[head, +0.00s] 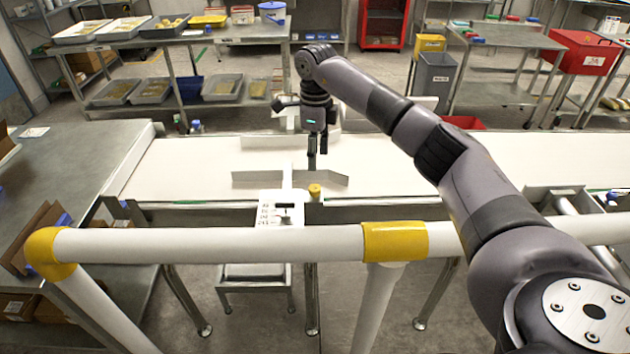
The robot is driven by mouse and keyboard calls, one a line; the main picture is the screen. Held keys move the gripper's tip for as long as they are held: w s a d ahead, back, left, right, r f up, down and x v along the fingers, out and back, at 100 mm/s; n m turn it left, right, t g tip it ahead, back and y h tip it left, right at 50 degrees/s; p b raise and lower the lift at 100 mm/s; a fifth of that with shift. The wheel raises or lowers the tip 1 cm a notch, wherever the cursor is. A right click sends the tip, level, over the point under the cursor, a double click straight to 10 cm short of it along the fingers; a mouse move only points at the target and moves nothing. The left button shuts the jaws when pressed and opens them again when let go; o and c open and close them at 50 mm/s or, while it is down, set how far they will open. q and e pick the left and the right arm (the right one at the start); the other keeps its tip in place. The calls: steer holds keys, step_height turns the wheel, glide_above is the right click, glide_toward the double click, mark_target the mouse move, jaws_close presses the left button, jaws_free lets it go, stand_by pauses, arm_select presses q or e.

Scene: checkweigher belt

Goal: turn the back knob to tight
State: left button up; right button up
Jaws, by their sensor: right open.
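My right gripper (317,156) points down over the white belt (400,158), reached across the guard rail from the right. Its two dark fingers are apart with nothing visible between them. A yellow knob (315,191) stands at the belt's near edge, just below the fingertips in the picture and apart from them. Beside it is a white plate (280,208) with dark markings and a small dark pointer. I cannot make out the back knob; the gripper and wrist cover part of the belt's far side. My left gripper is not in view.
A white guard rail with yellow joints (210,245) runs across the front, between me and the belt. Low grey guide plates (258,177) stand on the belt near the gripper. A grey table (70,165) is at the left. The belt's right part is clear.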

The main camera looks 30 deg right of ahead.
mark_target(315, 187)
step_height(315, 187, down, 9)
steer(key=shift+f+p, duration=0.15)
steer(key=shift+p, duration=0.9)
steer(key=shift+w+f, duration=0.15)
steer(key=shift+f, duration=0.35)
jaws_close()
